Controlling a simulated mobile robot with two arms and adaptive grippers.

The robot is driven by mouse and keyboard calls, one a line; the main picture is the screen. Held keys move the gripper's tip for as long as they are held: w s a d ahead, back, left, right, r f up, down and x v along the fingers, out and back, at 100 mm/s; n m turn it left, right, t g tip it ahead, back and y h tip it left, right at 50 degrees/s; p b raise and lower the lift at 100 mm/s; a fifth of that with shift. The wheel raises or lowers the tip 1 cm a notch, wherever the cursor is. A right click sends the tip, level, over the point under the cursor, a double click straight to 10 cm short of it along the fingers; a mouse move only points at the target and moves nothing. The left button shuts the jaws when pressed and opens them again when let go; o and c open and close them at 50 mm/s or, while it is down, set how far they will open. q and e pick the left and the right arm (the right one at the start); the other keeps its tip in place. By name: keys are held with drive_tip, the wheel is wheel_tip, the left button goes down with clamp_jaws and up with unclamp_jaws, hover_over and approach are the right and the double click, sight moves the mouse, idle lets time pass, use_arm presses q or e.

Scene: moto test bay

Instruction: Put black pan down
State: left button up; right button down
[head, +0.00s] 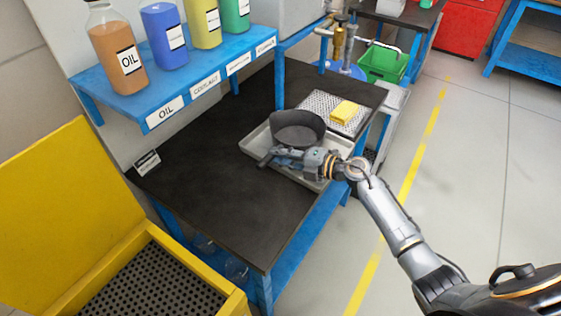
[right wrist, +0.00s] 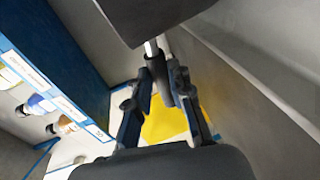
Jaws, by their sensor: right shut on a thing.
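The black pan (head: 297,128) is over the light grey tray (head: 252,143) on the black-topped workbench (head: 215,191). I cannot tell whether its base touches the tray. My right gripper (head: 281,157) reaches in from the right and is shut on the pan's handle, on the near side of the pan. In the right wrist view the pan (right wrist: 140,16) fills the top middle, and its handle (right wrist: 154,66) runs down between the fingers of the right gripper (right wrist: 162,92). My left gripper is not in view.
A yellow sponge (head: 345,111) lies on a perforated white mat (head: 318,104) behind the pan. A blue shelf (head: 190,77) with several bottles stands at the back left. An open yellow bin (head: 146,264) is at the near left. The bench's near-left top is mostly clear.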

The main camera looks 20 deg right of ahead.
drive_tip(key=shift+f, duration=1.05)
drive_tip(key=shift+f, duration=0.15)
drive_tip(key=c, duration=1.2)
unclamp_jaws()
drive_tip(key=shift+s, duration=0.1)
